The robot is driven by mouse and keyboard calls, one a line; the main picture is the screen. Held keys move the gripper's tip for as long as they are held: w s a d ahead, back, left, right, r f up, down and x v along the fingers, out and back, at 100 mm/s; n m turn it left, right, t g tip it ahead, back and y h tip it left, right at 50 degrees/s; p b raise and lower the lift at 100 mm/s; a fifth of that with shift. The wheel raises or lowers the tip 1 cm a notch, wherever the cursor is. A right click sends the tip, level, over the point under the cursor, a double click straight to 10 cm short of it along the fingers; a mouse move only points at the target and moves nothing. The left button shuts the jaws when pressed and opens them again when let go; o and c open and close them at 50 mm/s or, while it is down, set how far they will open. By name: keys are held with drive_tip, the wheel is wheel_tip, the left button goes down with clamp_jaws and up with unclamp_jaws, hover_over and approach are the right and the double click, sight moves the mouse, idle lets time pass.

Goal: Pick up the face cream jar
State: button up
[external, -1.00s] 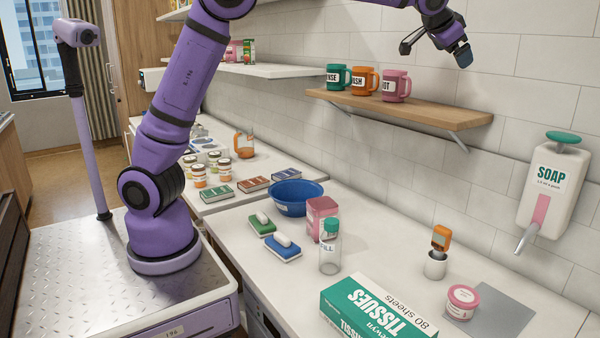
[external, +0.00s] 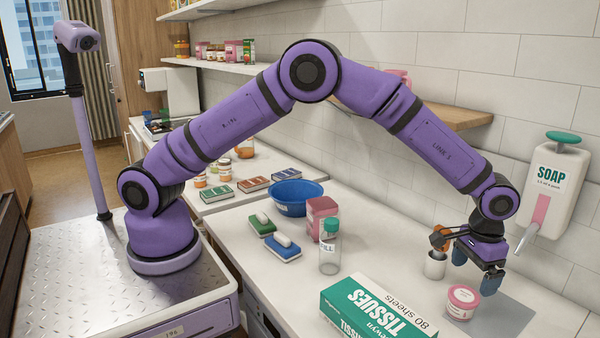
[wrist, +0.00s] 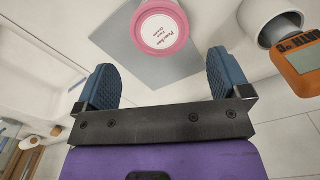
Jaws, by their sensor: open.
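The face cream jar (external: 462,301) is a small pink jar with a white label on its lid. It stands on the counter at the left edge of a grey mat (external: 499,318). My gripper (external: 476,273) is open and empty, above and just behind the jar. In the wrist view the jar (wrist: 160,28) shows at the top, beyond and between the two blue fingertips of my gripper (wrist: 164,84). The fingers are apart from it.
A white cup (external: 434,265) with an orange device (wrist: 300,62) stands close to my gripper. A green tissue box (external: 375,308) lies left of the jar. The soap dispenser (external: 553,190) hangs on the wall at the right. The mat is otherwise clear.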

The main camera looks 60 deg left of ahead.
sight(467, 294)
wheel_tip(467, 294, down, 9)
drive_tip(key=shift+r, duration=0.1)
idle(0.4)
drive_tip(key=shift+c, duration=0.2)
drive_tip(key=c, duration=0.9)
